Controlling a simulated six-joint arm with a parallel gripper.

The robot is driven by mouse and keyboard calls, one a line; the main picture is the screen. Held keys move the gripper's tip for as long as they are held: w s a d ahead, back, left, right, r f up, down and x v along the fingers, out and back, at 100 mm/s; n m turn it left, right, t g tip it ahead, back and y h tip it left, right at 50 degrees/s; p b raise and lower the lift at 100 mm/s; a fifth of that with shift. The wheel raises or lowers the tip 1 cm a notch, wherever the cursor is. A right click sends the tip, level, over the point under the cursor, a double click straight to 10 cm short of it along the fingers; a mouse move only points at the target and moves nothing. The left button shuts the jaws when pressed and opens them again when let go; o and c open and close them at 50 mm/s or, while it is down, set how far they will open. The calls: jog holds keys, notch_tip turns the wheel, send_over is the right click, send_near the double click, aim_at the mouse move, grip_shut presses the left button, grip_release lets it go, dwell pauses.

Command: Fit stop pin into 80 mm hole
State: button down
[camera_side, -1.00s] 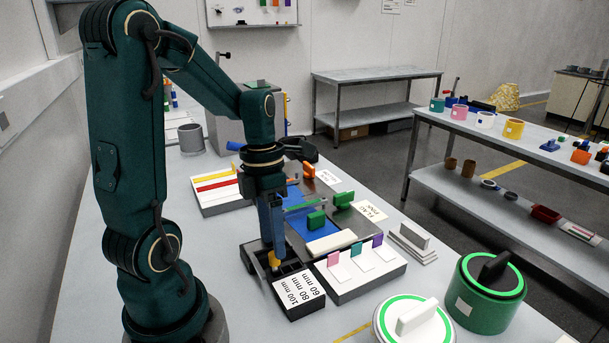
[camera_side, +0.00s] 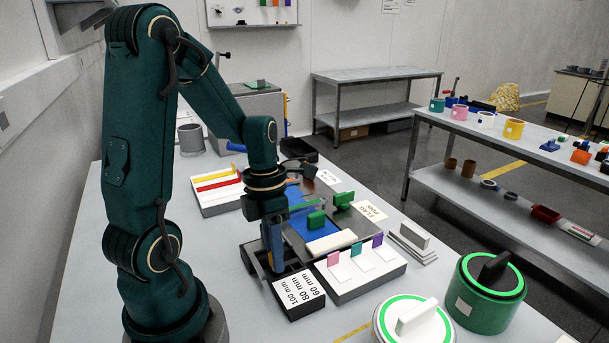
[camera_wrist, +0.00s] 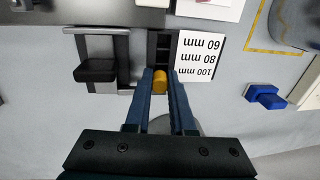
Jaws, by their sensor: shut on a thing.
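My gripper (camera_wrist: 162,98) is shut on a yellow stop pin (camera_wrist: 160,80), which shows between the fingertips in the wrist view. In the side view my gripper (camera_side: 274,262) points down at the dark hole block, and the pin is not visible there. The black hole block (camera_wrist: 163,40) has a row of dark openings beside a white label (camera_wrist: 199,58) reading 60, 80 and 100 mm. In the wrist view the pin appears near the 100 mm end of the row, covering that part. I cannot tell whether its tip is inside a hole.
A white block with pink, teal and purple tabs (camera_side: 366,276) stands right of the label. A black piece on a grey frame (camera_wrist: 96,71) is left of the hole block. A green-ringed white lid (camera_side: 412,322) and a green canister (camera_side: 487,290) stand front right.

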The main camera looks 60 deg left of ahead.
notch_tip(320, 180, up, 9)
jog(key=shift+f, duration=0.2)
jog(key=shift+r, duration=0.4)
jog(key=shift+r+m, duration=0.2)
jog(key=shift+m, duration=0.1)
jog(key=m, duration=0.2)
jog(key=shift+s+a+r+m, duration=0.1)
jog(key=shift+s+a+m, duration=0.1)
jog(key=shift+m, duration=0.1)
jog(key=s+a+r+m+y, duration=0.1)
jog(key=s+a+m, duration=0.5)
jog(key=a, duration=0.1)
jog(key=shift+y, duration=0.3)
jog(key=shift+w+d+f, duration=1.4)
jog(key=shift+f, duration=0.4)
jog(key=shift+w+d+f, duration=1.35)
jog(key=shift+f, duration=0.4)
jog(key=shift+w+d+f, duration=1.4)
jog(key=shift+f, duration=0.4)
